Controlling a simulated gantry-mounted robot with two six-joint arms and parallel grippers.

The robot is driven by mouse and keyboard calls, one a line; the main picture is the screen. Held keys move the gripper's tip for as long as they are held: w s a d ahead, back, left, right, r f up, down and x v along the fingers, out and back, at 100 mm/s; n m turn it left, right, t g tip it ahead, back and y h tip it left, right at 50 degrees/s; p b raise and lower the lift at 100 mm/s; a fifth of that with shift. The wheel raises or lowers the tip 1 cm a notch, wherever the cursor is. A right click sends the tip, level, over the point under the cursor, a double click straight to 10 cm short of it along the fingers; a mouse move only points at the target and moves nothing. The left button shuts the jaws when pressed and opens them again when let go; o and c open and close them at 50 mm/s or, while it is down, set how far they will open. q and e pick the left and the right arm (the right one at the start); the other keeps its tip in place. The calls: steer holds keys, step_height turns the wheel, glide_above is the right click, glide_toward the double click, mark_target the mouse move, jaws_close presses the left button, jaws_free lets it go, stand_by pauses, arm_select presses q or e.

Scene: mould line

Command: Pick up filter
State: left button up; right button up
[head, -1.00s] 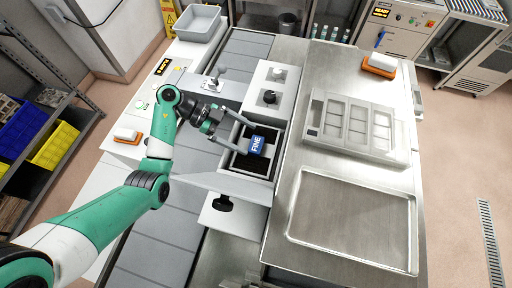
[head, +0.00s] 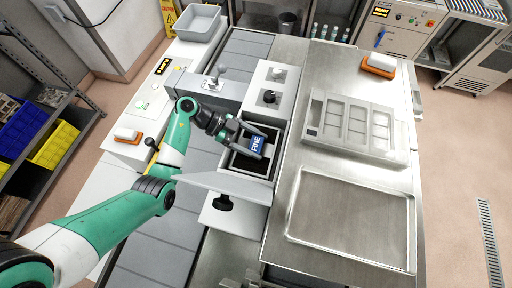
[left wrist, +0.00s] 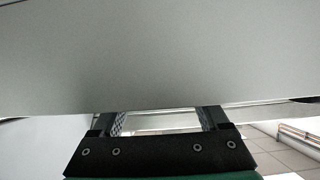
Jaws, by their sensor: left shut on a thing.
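My left gripper (head: 263,147) reaches in from the left and is shut on the filter, one finger on each side of the label. Most of the filter's body is hidden. In the left wrist view the fingers (left wrist: 162,122) show at the bottom, with a large plain grey surface beyond them. My right gripper is not in view.
A tilted grey flap (head: 222,187) stands at the near side of the box. A mould tray (head: 312,132) and a bare shallow tray (head: 350,268) lie on the steel bench to the right.

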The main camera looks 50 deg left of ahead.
mark_target(256, 143)
arm_select(q)
steer(key=shift+c, duration=0.8)
step_height(256, 143, up, 10)
steer(key=shift+r+p, duration=0.1)
steer(key=shift+p, duration=0.45)
